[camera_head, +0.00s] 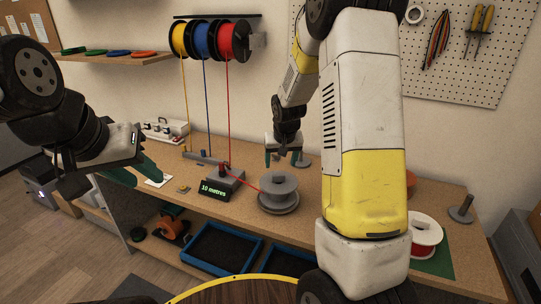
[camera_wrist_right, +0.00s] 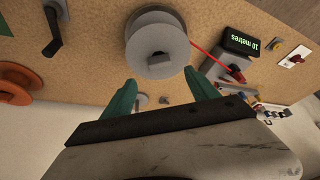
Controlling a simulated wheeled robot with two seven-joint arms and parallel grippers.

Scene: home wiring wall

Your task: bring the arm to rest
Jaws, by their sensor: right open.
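My right gripper (camera_head: 282,158) is open and empty above the far part of the workbench, behind the grey reel (camera_head: 278,196). In the right wrist view its two green fingers (camera_wrist_right: 163,95) stand apart with nothing between them, and the grey reel (camera_wrist_right: 158,45) is beyond their tips. My right arm (camera_head: 363,110) spans the middle of the head view and hides part of the bench. My left gripper (camera_head: 133,176) is at the left, near the bench's left end, with its green fingers apart and nothing seen between them.
A meter reading "10 metres" (camera_head: 217,189) stands left of the reel, and red wire runs from it to the reel. A red-and-white spool (camera_head: 425,236) and a grey post (camera_head: 461,209) stand at right.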

